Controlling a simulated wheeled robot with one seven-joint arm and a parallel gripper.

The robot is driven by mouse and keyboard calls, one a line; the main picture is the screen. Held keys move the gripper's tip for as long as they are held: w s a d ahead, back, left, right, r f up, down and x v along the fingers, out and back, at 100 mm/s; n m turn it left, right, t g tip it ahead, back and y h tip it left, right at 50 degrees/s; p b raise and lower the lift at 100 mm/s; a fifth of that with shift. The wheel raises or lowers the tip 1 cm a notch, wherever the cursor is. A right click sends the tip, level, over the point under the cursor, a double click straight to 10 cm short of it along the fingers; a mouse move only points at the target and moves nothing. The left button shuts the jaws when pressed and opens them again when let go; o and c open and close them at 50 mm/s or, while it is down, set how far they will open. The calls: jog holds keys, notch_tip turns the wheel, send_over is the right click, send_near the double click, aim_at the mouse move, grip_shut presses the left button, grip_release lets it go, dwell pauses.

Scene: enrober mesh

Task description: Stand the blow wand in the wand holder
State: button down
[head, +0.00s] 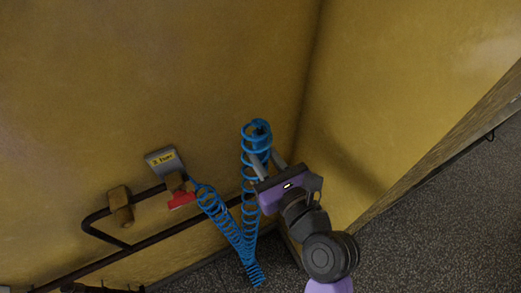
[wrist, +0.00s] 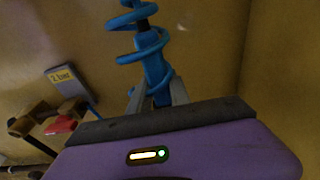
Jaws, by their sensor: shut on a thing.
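The blow wand (head: 261,133) is blue with a dark part at its upper end. My gripper (head: 266,161) is shut on it in front of the yellow wall, near the corner. In the wrist view the wand's blue body (wrist: 155,72) stands between the two grey fingers of my gripper (wrist: 157,92). A blue coiled hose (head: 249,190) hangs beside and partly in front of the wand, and its loops (wrist: 140,42) cross it in the wrist view. The wand's lower end is hidden by my gripper. I cannot make out the wand holder in either view.
A dark pipe (head: 160,234) runs along the wall at lower left, with brass fittings (head: 121,206) and a red handle (head: 181,200). A grey plate with a yellow label (head: 164,160) is above them. A wooden edge (head: 440,146) and speckled floor (head: 440,220) lie right.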

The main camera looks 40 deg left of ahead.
dwell(0.4)
notch_tip(320, 180, down, 11)
jog(key=b, duration=0.6)
dwell(1.4)
jog(key=shift+r, duration=0.15)
jog(key=c, duration=1.1)
grip_release()
jog(key=shift+d, duration=0.1)
jog(key=v, duration=0.7)
jog(key=shift+s+d+b, duration=0.2)
jog(key=shift+d+b, duration=0.1)
jog(key=shift+b, duration=0.1)
